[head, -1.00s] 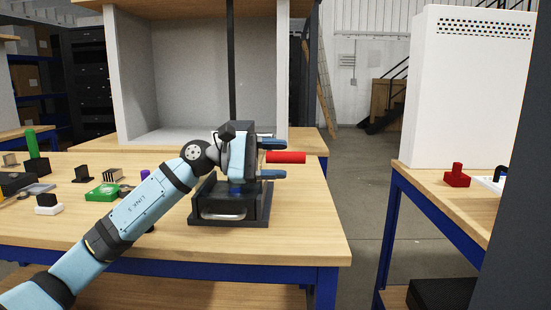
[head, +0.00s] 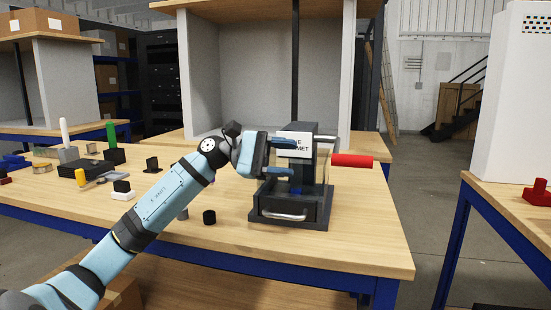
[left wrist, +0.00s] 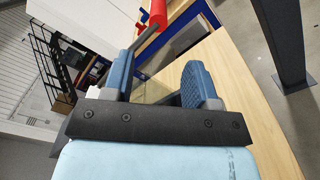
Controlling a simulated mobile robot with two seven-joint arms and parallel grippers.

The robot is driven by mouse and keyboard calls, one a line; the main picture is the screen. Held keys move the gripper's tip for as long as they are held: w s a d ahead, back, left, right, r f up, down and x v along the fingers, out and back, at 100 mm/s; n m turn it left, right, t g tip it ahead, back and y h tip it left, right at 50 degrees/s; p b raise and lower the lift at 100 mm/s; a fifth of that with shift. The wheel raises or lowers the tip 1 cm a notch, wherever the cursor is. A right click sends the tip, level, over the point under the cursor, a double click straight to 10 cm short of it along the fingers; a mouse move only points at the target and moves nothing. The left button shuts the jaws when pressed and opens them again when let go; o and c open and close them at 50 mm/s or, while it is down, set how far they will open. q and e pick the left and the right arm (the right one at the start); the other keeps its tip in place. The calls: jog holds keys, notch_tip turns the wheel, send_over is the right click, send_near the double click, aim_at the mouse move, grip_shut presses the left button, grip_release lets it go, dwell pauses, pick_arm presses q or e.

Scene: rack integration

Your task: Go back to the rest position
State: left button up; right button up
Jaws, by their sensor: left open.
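My left gripper (head: 290,157) is at the left side of the dark press-like machine (head: 290,211), with its blue fingers apart and pointing right across the machine's upper part. The machine has a drawer with a metal handle, a partly covered white label and a red lever grip (head: 352,160) sticking out to the right. In the left wrist view, the gripper's fingers (left wrist: 160,78) are apart, and the red grip (left wrist: 170,22) lies beyond them, with no hold on it. Whether the fingers touch the machine cannot be told. My right gripper is not in view.
The machine stands on a wooden table (head: 370,245). Small parts, including a green cylinder (head: 111,132) and a dark box (head: 85,168), stand to the left. A grey cabinet (head: 240,80) is behind. Another table (head: 505,195) with a red part (head: 537,193) stands right, across a floor gap.

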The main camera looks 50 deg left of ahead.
pick_arm(q)
jog(key=shift+v, duration=1.05)
